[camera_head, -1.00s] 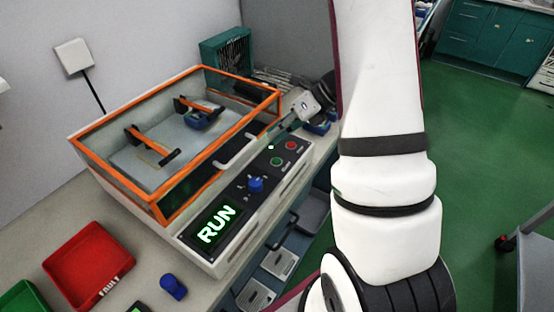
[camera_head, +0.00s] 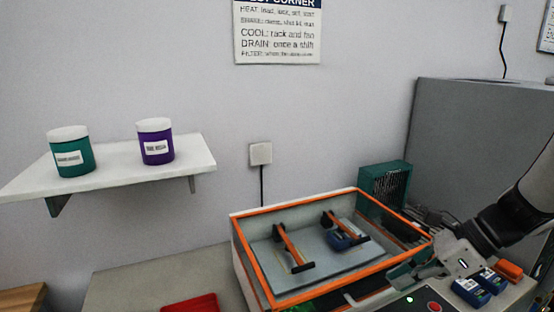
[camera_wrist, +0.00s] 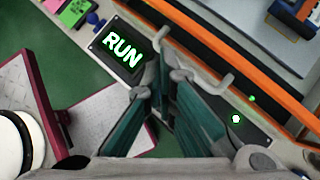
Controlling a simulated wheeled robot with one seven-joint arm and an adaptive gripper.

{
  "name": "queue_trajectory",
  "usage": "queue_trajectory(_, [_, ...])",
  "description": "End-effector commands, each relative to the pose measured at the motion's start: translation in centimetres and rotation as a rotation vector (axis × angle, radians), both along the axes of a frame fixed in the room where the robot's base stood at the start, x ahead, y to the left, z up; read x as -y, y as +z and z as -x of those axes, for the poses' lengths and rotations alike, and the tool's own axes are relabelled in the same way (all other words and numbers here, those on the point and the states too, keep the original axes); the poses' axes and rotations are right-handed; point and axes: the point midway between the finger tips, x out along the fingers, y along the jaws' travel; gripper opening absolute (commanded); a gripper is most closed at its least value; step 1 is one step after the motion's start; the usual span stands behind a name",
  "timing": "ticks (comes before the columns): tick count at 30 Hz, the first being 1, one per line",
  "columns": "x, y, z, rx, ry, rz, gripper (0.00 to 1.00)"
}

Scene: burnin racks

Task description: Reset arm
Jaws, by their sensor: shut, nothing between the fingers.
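My gripper (camera_head: 408,274) is shut and empty, beside the right front of the orange-framed machine (camera_head: 238,262) in the head view. Its teal fingers (camera_wrist: 165,78) also show in the wrist view, above the machine's front panel, where a lit green RUN display (camera_wrist: 122,48) shows. I cannot tell whether the fingers touch the panel. The machine's clear top shows two black-and-orange clamps (camera_head: 288,245) inside, with a blue part (camera_head: 345,240) by the right one. A red button (camera_head: 433,307) and a green light are at the head view's bottom edge.
Blue boxes (camera_head: 470,291) and an orange block (camera_head: 508,271) stand right of my gripper. A teal vented unit (camera_head: 384,184) is behind the machine. A red tray (camera_head: 190,305) lies at front left. A wall shelf (camera_head: 110,178) holds a green jar (camera_head: 71,155) and a purple jar (camera_head: 155,145).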

Motion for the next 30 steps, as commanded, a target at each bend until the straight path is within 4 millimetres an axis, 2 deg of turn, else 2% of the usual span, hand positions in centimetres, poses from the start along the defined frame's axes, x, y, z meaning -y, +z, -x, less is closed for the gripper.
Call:
queue_trajectory(1, [-1.3, 1.4, 1.1, 0.063, 0.11, 0.047, 0.0])
queue_trajectory(6, [-4.1, 4.3, 4.8, 0.258, 0.483, 0.223, 0.0])
queue_trajectory(12, [-5.8, 6.6, 9.1, 0.474, 0.924, 0.455, 0.0])
queue_trajectory(21, [-5.9, 9.1, 14.0, 0.723, 1.556, 0.848, 0.0])
queue_trajectory(25, [-5.5, 9.8, 15.1, 0.768, 1.743, 0.981, 0.0])
queue_trajectory(30, [-5.2, 10.2, 15.7, 0.786, 1.857, 1.066, 0.0])
